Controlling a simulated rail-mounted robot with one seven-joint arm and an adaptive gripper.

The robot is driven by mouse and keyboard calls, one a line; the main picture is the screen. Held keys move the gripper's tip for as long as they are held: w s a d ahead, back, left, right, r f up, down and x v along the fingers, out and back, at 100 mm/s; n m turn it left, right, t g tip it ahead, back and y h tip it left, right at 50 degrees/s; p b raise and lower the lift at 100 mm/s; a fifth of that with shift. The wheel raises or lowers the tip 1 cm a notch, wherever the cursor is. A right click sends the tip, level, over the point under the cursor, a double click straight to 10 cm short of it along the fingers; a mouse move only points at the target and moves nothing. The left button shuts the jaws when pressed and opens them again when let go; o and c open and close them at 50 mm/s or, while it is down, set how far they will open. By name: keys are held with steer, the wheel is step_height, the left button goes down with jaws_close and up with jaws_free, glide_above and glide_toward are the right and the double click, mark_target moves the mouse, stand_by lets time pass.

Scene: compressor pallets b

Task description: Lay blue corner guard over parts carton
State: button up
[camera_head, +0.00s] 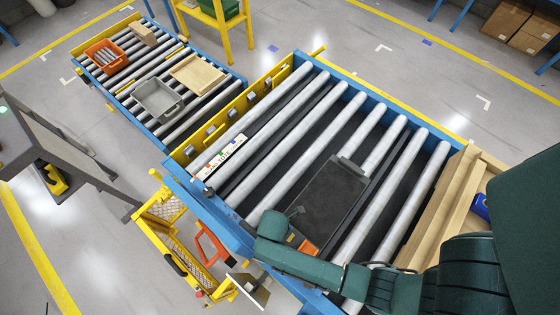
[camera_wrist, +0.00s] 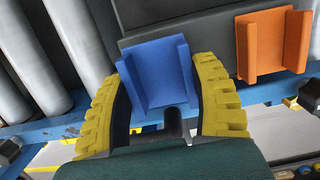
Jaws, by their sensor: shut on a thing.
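The blue corner guard (camera_wrist: 157,72) is an L-shaped piece with raised side edges. In the wrist view it sits between the yellow ribbed fingers of my gripper (camera_wrist: 163,84), which is shut on it. The guard is against or just in front of a dark box (camera_wrist: 200,14); I cannot tell whether they touch. A dark grey box (camera_head: 328,202) lies on the near roller conveyor in the head view, possibly the parts carton. In the head view my arm hides the guard and my fingers.
An orange corner guard (camera_wrist: 272,42) is right of the blue one, at the dark box; orange also shows in the head view (camera_head: 308,247). A wooden pallet (camera_head: 452,190) stands at right. The far conveyor holds an orange bin (camera_head: 105,56) and grey bin (camera_head: 158,99).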

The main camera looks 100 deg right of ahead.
steer(key=shift+r+p, duration=2.5)
steer(key=shift+f, duration=0.1)
